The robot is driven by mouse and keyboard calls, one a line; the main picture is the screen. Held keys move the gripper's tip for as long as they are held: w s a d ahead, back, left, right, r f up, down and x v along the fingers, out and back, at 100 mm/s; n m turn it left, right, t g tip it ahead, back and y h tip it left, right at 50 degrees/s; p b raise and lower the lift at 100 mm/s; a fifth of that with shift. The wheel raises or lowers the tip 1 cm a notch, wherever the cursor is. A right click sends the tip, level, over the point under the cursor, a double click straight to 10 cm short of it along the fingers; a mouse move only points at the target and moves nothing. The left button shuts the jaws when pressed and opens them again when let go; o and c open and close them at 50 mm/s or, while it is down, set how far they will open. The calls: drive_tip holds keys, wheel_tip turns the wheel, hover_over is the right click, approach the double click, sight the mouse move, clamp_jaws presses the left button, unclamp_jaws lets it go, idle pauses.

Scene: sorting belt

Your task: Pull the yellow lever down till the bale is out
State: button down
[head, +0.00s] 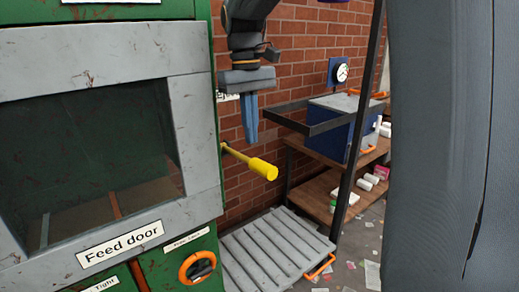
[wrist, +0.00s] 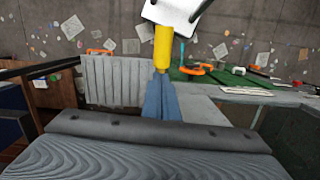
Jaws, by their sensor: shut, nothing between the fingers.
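The yellow lever (head: 250,162) sticks out from the right side of the green baler (head: 202,265), its thick end toward me and slightly lower. It also shows in the wrist view (wrist: 163,45), just beyond my fingertips. My gripper (head: 249,138) points down with its blue fingers together and empty, just above the lever in the head view. In the wrist view my gripper (wrist: 160,78) lines up with the lever; I cannot tell whether they touch. The baler's window above the "Feed door" label (head: 121,244) shows a dark chamber. No bale is visible.
A ribbed grey platform (head: 270,250) with an orange handle lies on the floor right of the baler. Paper scraps litter the floor.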

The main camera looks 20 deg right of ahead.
drive_tip(key=shift+w+a+r+b, duration=0.15)
drive_tip(key=shift+r+b, duration=0.25)
drive_tip(key=shift+r, duration=1)
drive_tip(key=shift+w+d+r+b, duration=0.1)
drive_tip(key=shift+r+b, duration=0.3)
drive_tip(key=shift+r, duration=0.95)
drive_tip(key=shift+s+a, duration=0.1)
